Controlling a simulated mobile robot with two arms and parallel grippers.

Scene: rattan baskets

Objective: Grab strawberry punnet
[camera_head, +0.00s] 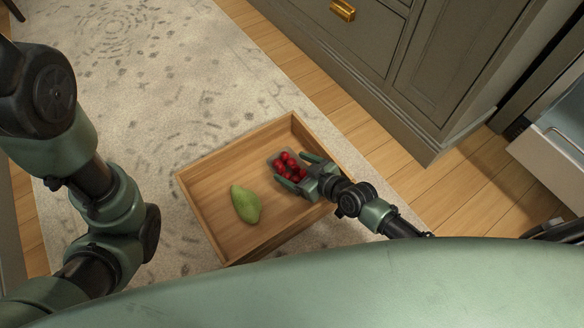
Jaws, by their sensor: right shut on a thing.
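The strawberry punnet (284,161) is a small clear tray of red strawberries. It sits inside a wooden box (215,161), near the box's right side. My right gripper (300,171) reaches in over the right wall of the box and is shut on the punnet, with one green finger on each side of it. Part of the punnet is hidden behind the gripper. My left arm comes in at the left, but its gripper is not visible.
A green mango-like fruit (245,204) lies in the box, left of the punnet. The box stands on a patterned rug (150,100). Grey cabinets (395,60) with a brass handle (343,10) stand at the upper right. Wooden floor (470,185) shows between.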

